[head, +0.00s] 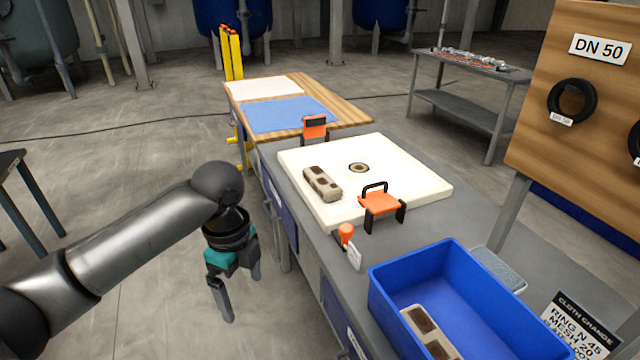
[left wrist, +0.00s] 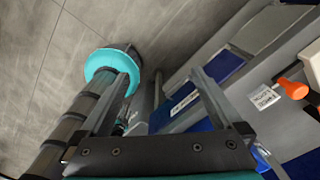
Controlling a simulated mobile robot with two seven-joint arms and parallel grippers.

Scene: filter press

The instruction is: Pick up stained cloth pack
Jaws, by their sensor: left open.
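One stained cloth pack (head: 322,184), a beige folded block with brown patches, lies on the white plate (head: 408,168) near its left edge. A second stained cloth pack (head: 430,330) lies inside the blue bin (head: 385,297). My left gripper (head: 229,302) hangs open and empty beside the bench, left of the plate and apart from both packs. In the left wrist view its two fingers (left wrist: 165,98) are spread, with floor and the bench side beyond them; no pack shows there. My right gripper is not seen.
An orange handle clamp (head: 380,201) stands at the plate's front edge, another (head: 314,127) at its back. An orange knob (head: 346,232) rises from the bench near the bin. A wooden table (head: 345,111) with a blue cloth (head: 290,114) stands behind.

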